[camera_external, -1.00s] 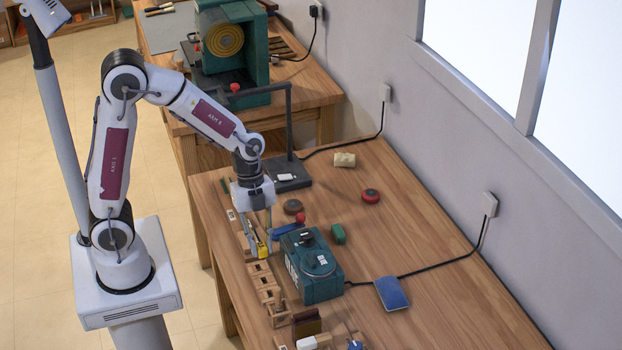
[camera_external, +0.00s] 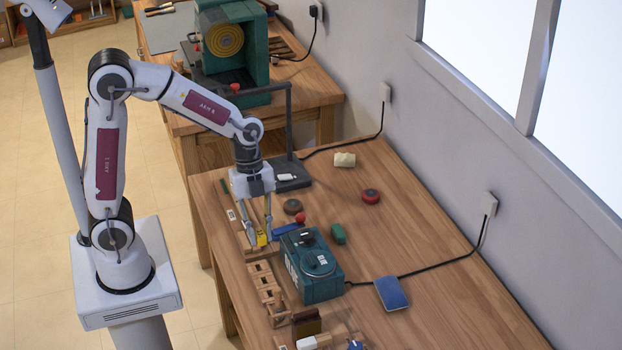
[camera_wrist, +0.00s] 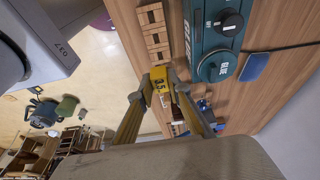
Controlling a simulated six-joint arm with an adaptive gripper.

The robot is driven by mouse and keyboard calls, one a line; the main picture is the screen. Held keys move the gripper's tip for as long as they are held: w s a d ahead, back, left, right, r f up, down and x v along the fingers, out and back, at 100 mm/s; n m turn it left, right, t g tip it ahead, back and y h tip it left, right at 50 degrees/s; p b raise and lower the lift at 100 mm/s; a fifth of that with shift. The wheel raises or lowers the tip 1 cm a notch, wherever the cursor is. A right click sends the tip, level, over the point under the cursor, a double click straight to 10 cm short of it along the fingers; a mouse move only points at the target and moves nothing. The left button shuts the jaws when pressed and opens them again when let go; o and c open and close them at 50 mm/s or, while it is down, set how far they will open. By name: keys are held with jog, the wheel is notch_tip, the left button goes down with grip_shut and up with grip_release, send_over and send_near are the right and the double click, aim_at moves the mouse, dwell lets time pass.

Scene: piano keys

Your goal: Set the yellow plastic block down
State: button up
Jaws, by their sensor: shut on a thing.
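The yellow plastic block (camera_wrist: 160,84), with dark markings on its face, is between my gripper's fingertips (camera_wrist: 163,93) in the wrist view. In the external view my gripper (camera_external: 260,240) points down near the table's left edge, shut on the block (camera_external: 262,239). The block is partly hidden by the fingers there. It is just left of the teal glue machine and behind the slotted wooden pieces. I cannot tell whether it touches the table.
The teal glue machine (camera_external: 312,270) stands close to the right of my gripper. Slotted wooden blocks (camera_external: 264,281) line the table's left side in front. A blue object (camera_external: 286,229) lies close by.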

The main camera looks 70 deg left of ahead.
jog(key=shift+r, duration=0.5)
jog(key=w+d+n+t+y, duration=0.15)
jog(key=w+n, duration=0.55)
jog(key=w, duration=0.8)
jog(key=w+d+n+t+y, duration=0.1)
jog(key=w+d+n, duration=0.2)
jog(key=w+n, duration=0.75)
jog(key=w+f+m, duration=0.3)
jog(key=f+m, duration=0.1)
jog(key=f, duration=0.1)
jog(key=shift+w+f, duration=0.2)
jog(key=shift+w, duration=0.1)
jog(key=shift+s+x, duration=0.2)
jog(key=shift+x, duration=0.8)
jog(key=shift+s+x, duration=0.25)
jog(key=shift+x, duration=0.75)
jog(key=shift+s+x, duration=0.2)
jog(key=shift+x, duration=0.8)
jog(key=shift+a+f, duration=0.15)
jog(key=shift+f, duration=0.1)
jog(key=shift+s+t+h+x, duration=0.15)
jog(key=shift+s+x, duration=0.05)
jog(key=shift+x, duration=0.7)
jog(key=shift+s+t+h+x, duration=0.1)
jog(key=shift+s+x, duration=0.1)
jog(key=shift+x, duration=0.7)
jog(key=shift+a+f, duration=0.1)
jog(key=shift+f, duration=0.1)
